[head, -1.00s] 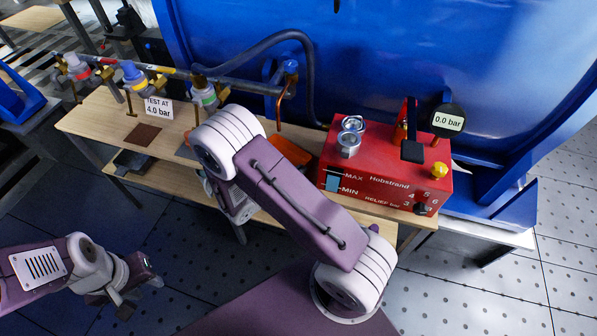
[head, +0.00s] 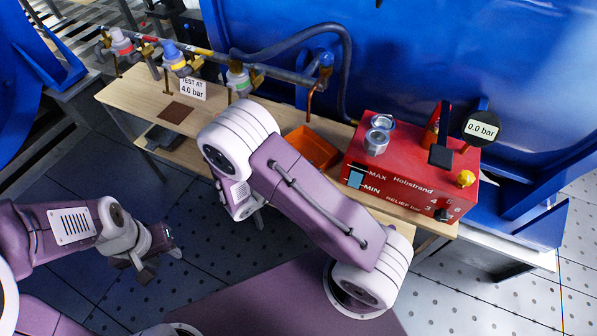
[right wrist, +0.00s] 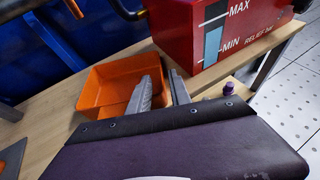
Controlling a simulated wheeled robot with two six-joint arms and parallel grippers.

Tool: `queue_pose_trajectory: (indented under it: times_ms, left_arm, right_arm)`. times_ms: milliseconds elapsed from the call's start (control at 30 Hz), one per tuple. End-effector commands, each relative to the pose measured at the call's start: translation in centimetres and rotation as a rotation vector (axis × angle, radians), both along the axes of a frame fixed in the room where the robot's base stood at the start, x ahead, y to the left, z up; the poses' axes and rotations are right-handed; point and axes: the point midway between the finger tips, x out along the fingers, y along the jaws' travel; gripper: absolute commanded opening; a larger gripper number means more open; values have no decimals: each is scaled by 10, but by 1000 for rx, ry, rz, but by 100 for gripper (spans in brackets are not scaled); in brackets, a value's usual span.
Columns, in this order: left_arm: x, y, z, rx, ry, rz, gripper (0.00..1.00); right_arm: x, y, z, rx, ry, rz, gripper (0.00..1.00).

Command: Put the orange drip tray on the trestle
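The orange drip tray (head: 312,147) is a shallow open box on the wooden trestle (head: 231,138), left of the red pump. It looks empty, and my right arm covers part of it in the head view. In the right wrist view, the tray (right wrist: 112,76) lies left of and behind my right gripper (right wrist: 162,82). Its two fingers are apart at the tray's right side. Whether they straddle the wall, or touch it, I cannot tell. My left gripper (head: 162,257) is over the floor, away from the trestle, with its fingers apart.
The red pump (head: 411,165) with its gauge (head: 481,129) stands close right of the tray. A pipe with valves (head: 238,76) runs along the back, before a big blue body (head: 420,50). A brown square (head: 175,112) and a sign (head: 192,88) are at left.

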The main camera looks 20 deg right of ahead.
Motion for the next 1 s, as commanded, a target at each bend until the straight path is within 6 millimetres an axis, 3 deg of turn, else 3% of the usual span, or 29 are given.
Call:
queue_pose_trajectory:
  times_ms: [100,300,467,567,700,800,900,1000]
  left_arm:
    - [0,0,6,0,0,0,36]
    - [0,0,9,0,0,0,36]
    - [0,0,9,0,0,0,36]
    - [0,0,9,0,0,0,36]
    - [0,0,9,0,0,0,36]
    - [0,0,9,0,0,0,36]
    - [0,0,9,0,0,0,36]
    - [0,0,9,0,0,0,36]
  right_arm:
    - [-6,23,11,3,-2,4,24]
    - [-15,47,21,1,-1,1,24]
    - [-17,52,22,1,0,-1,24]
    - [-28,42,22,59,-9,-84,24]
    - [-94,19,16,435,-134,-595,24]
    - [-123,37,15,756,-346,-1027,24]
    - [-118,54,24,1000,-593,-1354,24]
    - [-105,58,35,1140,-781,-1544,24]
